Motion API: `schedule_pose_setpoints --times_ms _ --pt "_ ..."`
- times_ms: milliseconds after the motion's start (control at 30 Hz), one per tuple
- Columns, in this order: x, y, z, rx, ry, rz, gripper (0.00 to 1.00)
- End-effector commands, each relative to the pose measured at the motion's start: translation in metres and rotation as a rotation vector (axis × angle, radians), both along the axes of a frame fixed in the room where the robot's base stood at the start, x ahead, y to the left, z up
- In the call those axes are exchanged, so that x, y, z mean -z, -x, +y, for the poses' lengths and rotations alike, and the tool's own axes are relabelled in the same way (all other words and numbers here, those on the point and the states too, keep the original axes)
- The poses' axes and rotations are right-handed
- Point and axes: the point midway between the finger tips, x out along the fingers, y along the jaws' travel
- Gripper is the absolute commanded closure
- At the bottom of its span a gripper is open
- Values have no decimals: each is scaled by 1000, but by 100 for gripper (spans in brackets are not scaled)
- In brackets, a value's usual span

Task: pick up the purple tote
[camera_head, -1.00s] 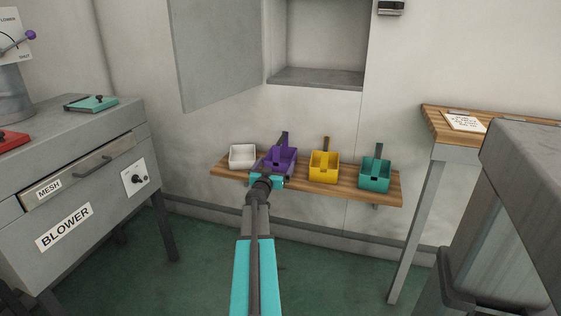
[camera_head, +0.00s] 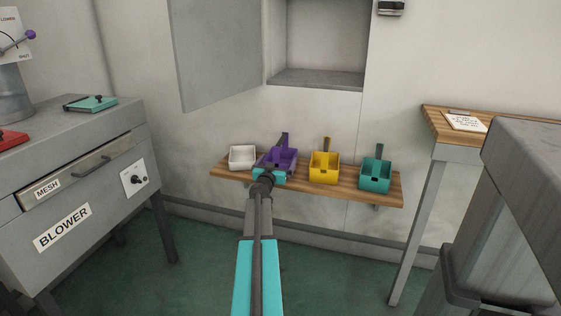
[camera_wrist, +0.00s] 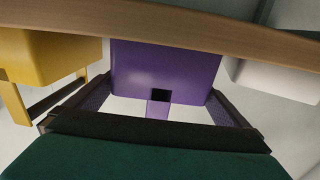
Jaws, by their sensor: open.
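The purple tote (camera_head: 281,157) stands upright on a wooden wall shelf, with a tall tab rising at its back. My gripper (camera_head: 270,172) is in front of it and covers its lower front. In the wrist view, which looks upside down, the purple tote (camera_wrist: 165,68) fills the middle, with a dark square notch near its edge. My open gripper (camera_wrist: 157,98) has one finger on either side of the tote. I cannot tell whether the fingers touch it.
On the shelf (camera_head: 225,172) a white tote (camera_head: 242,156) stands close left of the purple one; a yellow tote (camera_head: 324,167) and a teal tote (camera_head: 375,174) stand right. An open cabinet (camera_head: 318,75) is above. The blower unit (camera_head: 95,205) is left, a wooden-topped table (camera_head: 432,125) right.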

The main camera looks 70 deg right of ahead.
Motion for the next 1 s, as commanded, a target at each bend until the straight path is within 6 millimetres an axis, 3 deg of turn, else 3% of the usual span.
schedule_pose_setpoints --times_ms 500,1000 --pt "1 -4 -43 0 0 1 0" --pt "0 -5 -47 -1 0 0 0"
